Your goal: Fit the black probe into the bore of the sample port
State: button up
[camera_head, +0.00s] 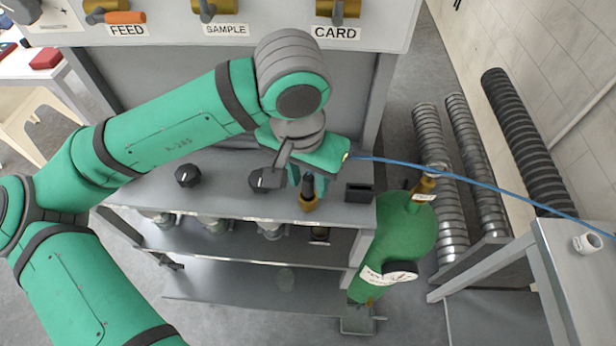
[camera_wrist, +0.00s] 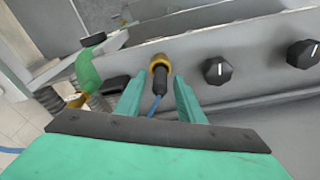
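The black probe (camera_wrist: 159,77) stands at the brass sample port (camera_wrist: 159,61), its tip in or against the brass ring, with a blue cable (camera_wrist: 155,105) running back from it. I cannot tell how deep the probe sits. In the head view the dark probe (camera_head: 308,187) is upright, in line above the brass port (camera_head: 309,204) on the grey ledge. My gripper (camera_wrist: 160,82) has its two green fingers apart, one on each side of the probe, with gaps showing. In the head view my gripper (camera_head: 307,181) is just above the port.
Two black knobs (camera_head: 188,175) (camera_head: 264,180) sit left of the port, and a dark rectangular holder (camera_head: 359,192) right of it. A green cylinder (camera_head: 402,240) stands at the ledge's right end. A blue cable (camera_head: 470,180) stretches right towards a grey table (camera_head: 570,250).

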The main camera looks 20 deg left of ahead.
jog(key=shift+r, duration=0.1)
notch_tip(320, 180, up, 12)
jog(key=s, duration=0.1)
jog(key=shift+s, duration=0.4)
jog(key=shift+a, duration=0.1)
dwell(0.4)
